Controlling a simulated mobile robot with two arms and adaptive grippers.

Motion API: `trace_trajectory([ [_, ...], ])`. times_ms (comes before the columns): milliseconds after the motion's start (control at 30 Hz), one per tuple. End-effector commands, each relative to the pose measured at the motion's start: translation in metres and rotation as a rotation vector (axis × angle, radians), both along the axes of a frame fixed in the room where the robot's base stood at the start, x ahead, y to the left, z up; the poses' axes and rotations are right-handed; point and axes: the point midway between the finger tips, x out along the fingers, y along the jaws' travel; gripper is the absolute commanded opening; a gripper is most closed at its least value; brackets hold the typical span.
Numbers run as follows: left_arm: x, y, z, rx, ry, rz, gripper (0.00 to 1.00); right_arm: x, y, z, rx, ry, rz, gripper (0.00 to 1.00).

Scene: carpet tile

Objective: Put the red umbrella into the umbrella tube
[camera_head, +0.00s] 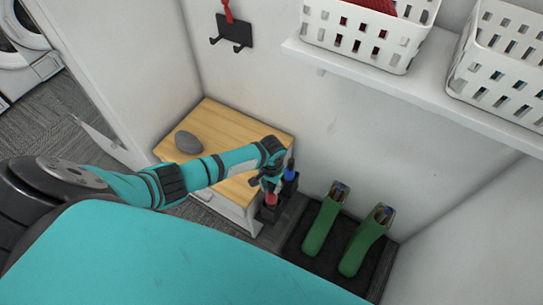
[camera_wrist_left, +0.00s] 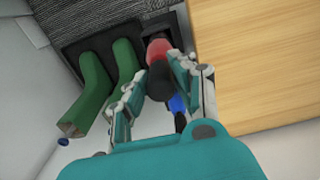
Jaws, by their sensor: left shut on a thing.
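The red umbrella (camera_head: 271,199) is below my left gripper (camera_head: 268,184) in the head view. In the left wrist view, the left gripper (camera_wrist_left: 158,85) is shut on the red umbrella (camera_wrist_left: 158,48) at its dark handle end, and the red part points down toward the floor. A dark umbrella tube (camera_head: 266,214) stands beside the cabinet, directly under the red umbrella. The red part's lower end appears at or inside the tube opening; how deep it is I cannot tell. My right gripper is not in view.
A blue umbrella (camera_head: 290,175) stands close beside the gripper. Green boots (camera_head: 322,225) stand on a dark mat to the right. A wooden-topped cabinet (camera_head: 218,122) with a grey stone (camera_head: 187,142) is to the left. A shelf with white baskets (camera_head: 365,40) is above.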

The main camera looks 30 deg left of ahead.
Motion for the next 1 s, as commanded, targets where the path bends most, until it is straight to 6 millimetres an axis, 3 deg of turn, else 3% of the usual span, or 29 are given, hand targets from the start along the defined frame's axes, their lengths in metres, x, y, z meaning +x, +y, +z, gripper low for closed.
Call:
trace_trajectory([
  [500,0.000,0.000,-0.027,0.000,-0.001,0.000,0.00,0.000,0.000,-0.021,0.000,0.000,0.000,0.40],
  [1000,0.001,0.000,-0.033,-0.001,-0.002,0.000,0.00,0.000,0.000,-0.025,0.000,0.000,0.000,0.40],
])
